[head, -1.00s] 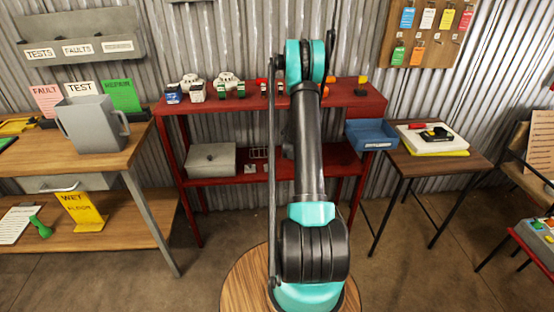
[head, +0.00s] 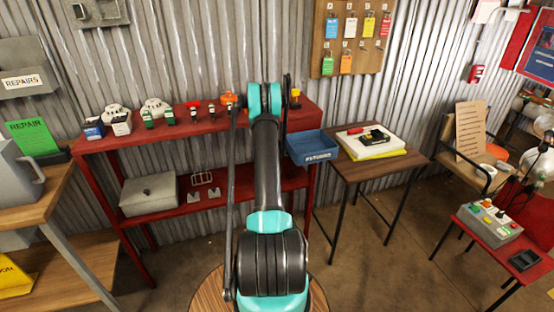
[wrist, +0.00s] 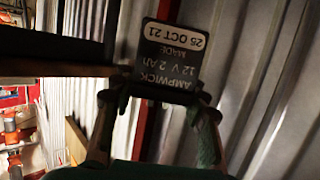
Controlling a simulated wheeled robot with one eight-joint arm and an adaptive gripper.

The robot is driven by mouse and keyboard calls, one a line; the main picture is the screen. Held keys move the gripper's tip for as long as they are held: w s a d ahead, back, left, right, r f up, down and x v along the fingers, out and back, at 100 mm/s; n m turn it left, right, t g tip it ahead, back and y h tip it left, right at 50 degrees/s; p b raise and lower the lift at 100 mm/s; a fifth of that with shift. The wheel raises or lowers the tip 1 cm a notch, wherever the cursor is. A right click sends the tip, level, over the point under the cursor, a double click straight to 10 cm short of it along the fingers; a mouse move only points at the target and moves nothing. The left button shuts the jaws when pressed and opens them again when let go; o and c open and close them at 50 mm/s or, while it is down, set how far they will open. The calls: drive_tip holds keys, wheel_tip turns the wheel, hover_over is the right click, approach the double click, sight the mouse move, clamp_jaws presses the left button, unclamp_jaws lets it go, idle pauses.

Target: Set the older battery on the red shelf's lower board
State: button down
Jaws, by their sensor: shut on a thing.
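The red shelf shows in the head view with an upper board (head: 196,127) and a lower board (head: 188,206). In the wrist view my gripper (wrist: 155,97) is shut on a dark battery (wrist: 170,55). Its label appears upside down and reads Ampwick, 12 V 2 Ah, made 25 Oct 21. In the head view my arm stands in front of the shelf's right part and hides my gripper and the held battery. No other battery label is readable, so I cannot compare dates.
A grey metal box (head: 149,194) and small wire racks (head: 203,179) occupy the lower board's left and middle. Detectors and small items line the upper board.

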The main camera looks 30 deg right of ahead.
drive_tip(key=shift+f, duration=3.3)
drive_tip(key=c, duration=0.8)
unclamp_jaws()
